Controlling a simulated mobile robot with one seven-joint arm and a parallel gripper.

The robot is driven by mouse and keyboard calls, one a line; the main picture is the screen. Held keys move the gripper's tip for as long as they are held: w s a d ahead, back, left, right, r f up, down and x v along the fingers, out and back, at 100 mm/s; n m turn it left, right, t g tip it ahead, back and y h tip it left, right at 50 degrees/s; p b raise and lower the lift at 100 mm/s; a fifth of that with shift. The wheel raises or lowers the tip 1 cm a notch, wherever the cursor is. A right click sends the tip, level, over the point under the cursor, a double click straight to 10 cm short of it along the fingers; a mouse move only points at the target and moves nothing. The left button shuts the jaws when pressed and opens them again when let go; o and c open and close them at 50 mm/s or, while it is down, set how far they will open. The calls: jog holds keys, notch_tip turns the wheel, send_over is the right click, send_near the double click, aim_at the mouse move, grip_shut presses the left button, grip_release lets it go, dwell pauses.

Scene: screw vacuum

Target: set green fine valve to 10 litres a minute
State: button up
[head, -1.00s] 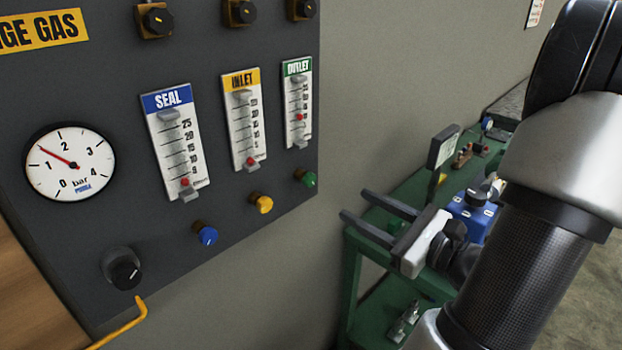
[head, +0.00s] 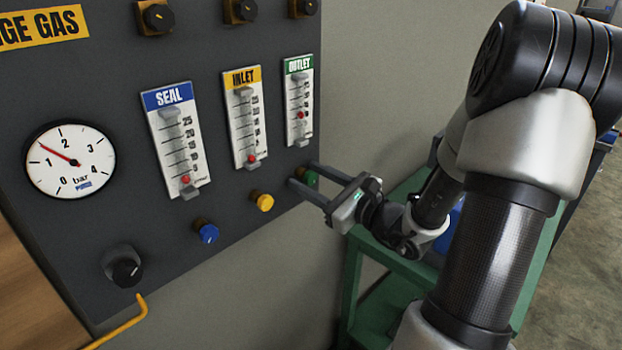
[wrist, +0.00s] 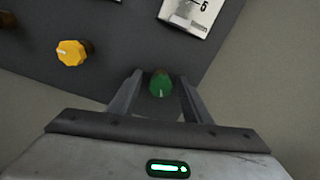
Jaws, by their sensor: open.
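The green fine valve knob (wrist: 160,84) sits on the dark panel below the outlet flowmeter, with a pale pointer mark on its face. In the head view the green knob (head: 311,178) is partly hidden behind my fingers. My gripper (head: 302,179) is open at the panel's lower right edge. In the wrist view my gripper's fingers (wrist: 158,88) stand on either side of the green knob, with a gap on each side. The outlet flowmeter (head: 299,102) has a green label and a red float around the middle of its tube; its exact reading is too small to tell.
The yellow knob (head: 262,200) is left of the green one, with the blue knob (head: 208,233) further left. The inlet flowmeter (head: 243,118) and seal flowmeter (head: 177,140) hang above them. A green bench (head: 352,275) stands below my arm.

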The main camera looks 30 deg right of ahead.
jog(key=c, duration=1)
jog(key=shift+r+m+p, duration=0.3)
jog(key=shift+m+p, duration=0.3)
jog(key=shift+p, duration=0.3)
jog(key=shift+c, duration=0.2)
jog(key=shift+f+m+p, duration=0.1)
jog(key=shift+m+p, duration=0.8)
jog(key=shift+p, duration=0.05)
jog(key=shift+f+m, duration=0.2)
jog(key=shift+m, duration=0.1)
jog(key=o, duration=1)
jog(key=shift+o, duration=0.2)
jog(key=shift+s, duration=0.15)
